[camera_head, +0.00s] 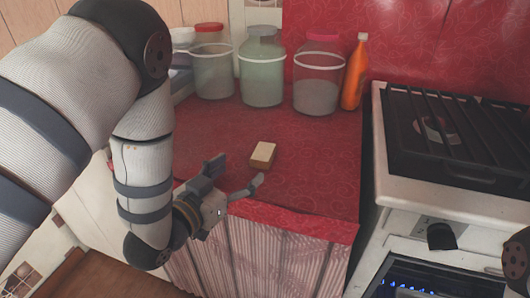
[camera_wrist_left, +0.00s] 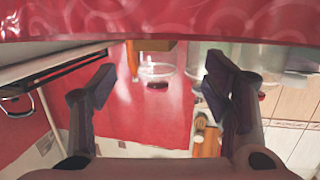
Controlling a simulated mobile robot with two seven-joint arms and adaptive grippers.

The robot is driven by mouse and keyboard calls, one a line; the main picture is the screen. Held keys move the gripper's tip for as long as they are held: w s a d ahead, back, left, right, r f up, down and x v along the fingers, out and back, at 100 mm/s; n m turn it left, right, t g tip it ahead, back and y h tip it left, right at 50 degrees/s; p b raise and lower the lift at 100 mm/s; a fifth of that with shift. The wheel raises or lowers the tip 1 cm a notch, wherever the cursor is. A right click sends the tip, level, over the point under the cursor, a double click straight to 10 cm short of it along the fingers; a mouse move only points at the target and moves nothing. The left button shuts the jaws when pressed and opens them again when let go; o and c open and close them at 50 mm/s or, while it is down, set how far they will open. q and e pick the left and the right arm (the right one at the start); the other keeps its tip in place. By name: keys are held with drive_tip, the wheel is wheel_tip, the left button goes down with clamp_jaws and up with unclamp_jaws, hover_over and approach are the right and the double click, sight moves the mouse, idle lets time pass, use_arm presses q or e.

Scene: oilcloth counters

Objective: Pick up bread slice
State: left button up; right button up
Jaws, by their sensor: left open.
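The bread slice (camera_head: 263,154) is a small tan block lying on the red counter (camera_head: 310,180), near its front edge. My left gripper (camera_head: 237,175) is open and empty at that front edge, just short of the bread and apart from it. In the left wrist view, which is upside down, the bread (camera_wrist_left: 152,45) shows beyond and between the two spread fingers (camera_wrist_left: 160,75), against the counter surface at the top. My right gripper cannot be made out.
Several large jars (camera_head: 263,75) and an orange bottle (camera_head: 355,72) stand along the back of the counter. A white stove (camera_head: 450,200) with a black grate is to the right. A striped curtain (camera_head: 260,255) hangs below the counter edge. The counter around the bread is clear.

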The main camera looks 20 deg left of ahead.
sight(261, 155)
use_arm(q)
drive_tip(key=x, duration=0.8)
drive_tip(key=shift+w+d+b, duration=0.3)
drive_tip(key=shift+w+d, duration=0.05)
drive_tip(key=shift+d, duration=0.1)
drive_tip(key=c, duration=1.2)
